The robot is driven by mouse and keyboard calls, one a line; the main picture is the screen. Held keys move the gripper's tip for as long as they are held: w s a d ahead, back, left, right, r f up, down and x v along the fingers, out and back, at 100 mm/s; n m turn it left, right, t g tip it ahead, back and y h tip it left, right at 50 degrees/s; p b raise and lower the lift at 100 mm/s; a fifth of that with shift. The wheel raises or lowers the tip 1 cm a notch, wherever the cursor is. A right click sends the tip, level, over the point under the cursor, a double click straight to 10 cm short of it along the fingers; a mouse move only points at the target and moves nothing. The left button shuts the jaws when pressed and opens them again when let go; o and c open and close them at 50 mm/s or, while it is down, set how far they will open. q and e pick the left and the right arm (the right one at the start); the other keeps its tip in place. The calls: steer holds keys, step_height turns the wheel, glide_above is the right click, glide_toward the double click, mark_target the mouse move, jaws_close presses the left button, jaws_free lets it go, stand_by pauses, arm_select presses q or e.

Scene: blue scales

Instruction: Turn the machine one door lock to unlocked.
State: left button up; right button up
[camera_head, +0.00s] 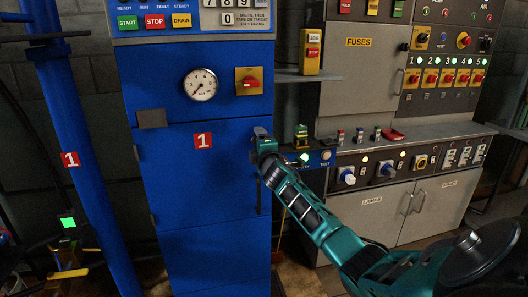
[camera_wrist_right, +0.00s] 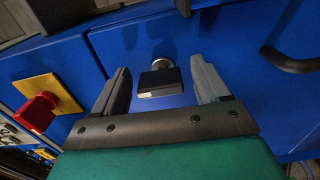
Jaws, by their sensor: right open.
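Machine one is a tall blue cabinet with a red "1" label (camera_head: 203,141) on its door (camera_head: 190,180). In the right wrist view, the door lock (camera_wrist_right: 160,80) is a dark block-like knob on a short silver cylinder, set on the blue panel. My right gripper (camera_head: 262,133) reaches the door's upper right edge and covers the lock in the head view. In the wrist view, my right gripper (camera_wrist_right: 163,85) is open, with one finger on each side of the knob and visible gaps between. My left gripper is not in view.
A red rotary switch on a yellow plate (camera_head: 249,81) sits above the lock; it also shows in the wrist view (camera_wrist_right: 38,110). A dark door handle (camera_wrist_right: 290,60) is on the other side. A pressure gauge (camera_head: 201,84) and a shelf of controls (camera_head: 400,134) are nearby.

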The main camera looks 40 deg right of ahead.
arm_select(q)
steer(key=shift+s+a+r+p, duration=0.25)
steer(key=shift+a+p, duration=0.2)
steer(key=shift+p, duration=0.3)
arm_select(e)
steer(key=v, duration=1.2)
steer(key=shift+s, duration=0.25)
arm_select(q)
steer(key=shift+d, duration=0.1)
arm_select(e)
steer(key=shift+a, duration=0.15)
